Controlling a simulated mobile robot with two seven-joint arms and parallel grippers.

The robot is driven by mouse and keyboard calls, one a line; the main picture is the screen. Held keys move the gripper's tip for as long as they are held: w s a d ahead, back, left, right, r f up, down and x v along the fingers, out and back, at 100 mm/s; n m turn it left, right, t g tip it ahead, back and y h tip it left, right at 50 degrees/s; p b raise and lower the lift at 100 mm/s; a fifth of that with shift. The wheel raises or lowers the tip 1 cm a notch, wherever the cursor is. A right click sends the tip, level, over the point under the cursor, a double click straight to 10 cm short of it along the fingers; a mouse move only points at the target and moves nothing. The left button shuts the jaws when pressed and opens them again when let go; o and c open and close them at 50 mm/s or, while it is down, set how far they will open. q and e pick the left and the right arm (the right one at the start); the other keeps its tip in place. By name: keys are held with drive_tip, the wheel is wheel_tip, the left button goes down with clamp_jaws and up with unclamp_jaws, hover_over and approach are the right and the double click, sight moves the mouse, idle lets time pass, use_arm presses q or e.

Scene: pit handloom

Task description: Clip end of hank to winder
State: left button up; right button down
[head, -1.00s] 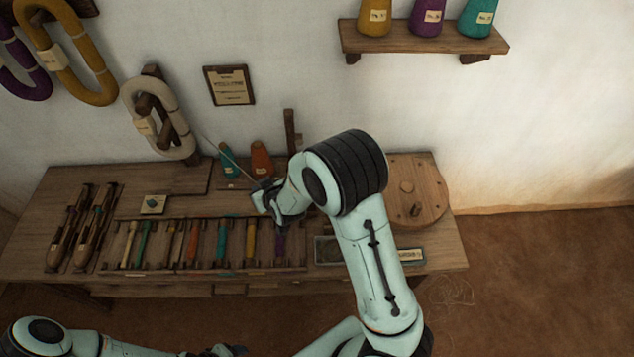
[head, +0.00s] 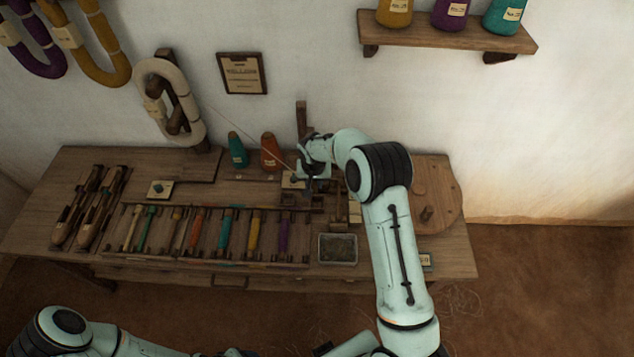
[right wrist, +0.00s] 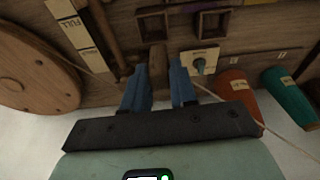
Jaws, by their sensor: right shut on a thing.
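The cream hank (head: 187,85) hangs on a wooden holder against the wall. A thin pale thread runs from it down to my right gripper (head: 308,180), and it also shows in the right wrist view (right wrist: 275,135). My right gripper (right wrist: 158,85) is over the back of the bench at the winder, shut on the thread's end; the exact grip is hard to see. A wooden block (right wrist: 158,62) shows between its blue fingers. The winder's wooden wheel (head: 435,178) is to the right, partly behind my right arm. My left arm lies low at the bottom edge; its fingers are unclear.
Teal (head: 237,152) and orange (head: 269,153) cones stand left of my right gripper. A rack of coloured bobbins (head: 195,228), two shuttles (head: 75,215) and a metal tray (head: 338,248) occupy the bench front. A wooden post (head: 301,118) rises behind the gripper.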

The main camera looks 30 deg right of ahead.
drive_tip(key=shift+s+d+f, duration=0.1)
drive_tip(key=shift+d+f, duration=0.15)
drive_tip(key=shift+d, duration=0.2)
drive_tip(key=shift+f+b, duration=0.6)
drive_tip(key=shift+f, duration=1.25)
use_arm(q)
drive_tip(key=shift+s+f+b, duration=0.5)
drive_tip(key=shift+s+f, duration=0.2)
drive_tip(key=shift+f, duration=0.35)
drive_tip(key=shift+s+f+b, duration=0.5)
drive_tip(key=shift+s+f, duration=0.2)
drive_tip(key=shift+f, duration=0.3)
use_arm(e)
drive_tip(key=shift+f, duration=2.25)
drive_tip(key=shift+c, duration=2.4)
unclamp_jaws()
